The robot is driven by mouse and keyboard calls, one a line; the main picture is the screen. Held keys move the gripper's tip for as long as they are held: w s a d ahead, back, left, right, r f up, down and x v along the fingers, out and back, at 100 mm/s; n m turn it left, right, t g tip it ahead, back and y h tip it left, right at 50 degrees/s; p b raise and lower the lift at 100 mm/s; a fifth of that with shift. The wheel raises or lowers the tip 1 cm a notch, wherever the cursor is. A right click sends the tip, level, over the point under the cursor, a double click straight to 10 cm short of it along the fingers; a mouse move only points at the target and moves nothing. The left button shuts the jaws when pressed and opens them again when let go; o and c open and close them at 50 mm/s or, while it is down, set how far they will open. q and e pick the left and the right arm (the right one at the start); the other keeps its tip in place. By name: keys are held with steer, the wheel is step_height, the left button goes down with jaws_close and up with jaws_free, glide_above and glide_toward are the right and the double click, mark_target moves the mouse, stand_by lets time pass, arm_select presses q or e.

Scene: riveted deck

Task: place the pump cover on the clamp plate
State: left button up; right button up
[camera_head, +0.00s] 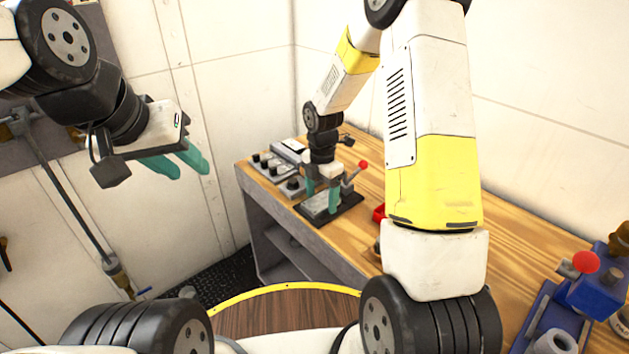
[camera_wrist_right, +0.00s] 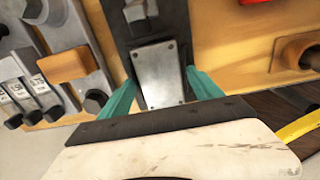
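A silver rectangular plate with small corner screws, seemingly the pump cover (camera_wrist_right: 160,74), lies on a dark base, seemingly the clamp plate (camera_wrist_right: 112,18), in the right wrist view. In the head view the dark base (camera_head: 347,210) sits on the bench, with a red-knobbed clamp lever (camera_head: 363,165) beside it. My right gripper (camera_head: 322,197) points down over it. Its teal fingers stand apart on either side of the silver plate, with seemingly narrow gaps; contact is hard to judge. My left gripper (camera_head: 185,168) is open and empty, in the air at the left.
Grey switch boxes (camera_head: 277,165) stand left of the fixture on the wooden bench (camera_head: 515,225). A red object (camera_head: 379,212) lies to its right, partly hidden by my arm. A blue clamp with a red ball (camera_head: 585,262) stands at the far right. A round wooden top (camera_head: 285,312) is in front.

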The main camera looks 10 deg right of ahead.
mark_target(321, 201)
steer(key=shift+s+d, duration=0.1)
step_height(321, 201, up, 13)
steer(key=s+d+r+m+t+y, duration=0.1)
steer(key=s+r+m+t, duration=0.2)
steer(key=s+r+m, duration=0.4)
steer(key=s+d+r+m+t+y, duration=0.1)
steer(key=s+r+m, duration=0.6)
steer(key=s+m, duration=0.8)
steer(key=shift+d+r+m+t, duration=0.3)
steer(key=shift+d+m+t, duration=0.2)
steer(key=shift+m+t, duration=0.6)
steer(key=shift+c, duration=0.2)
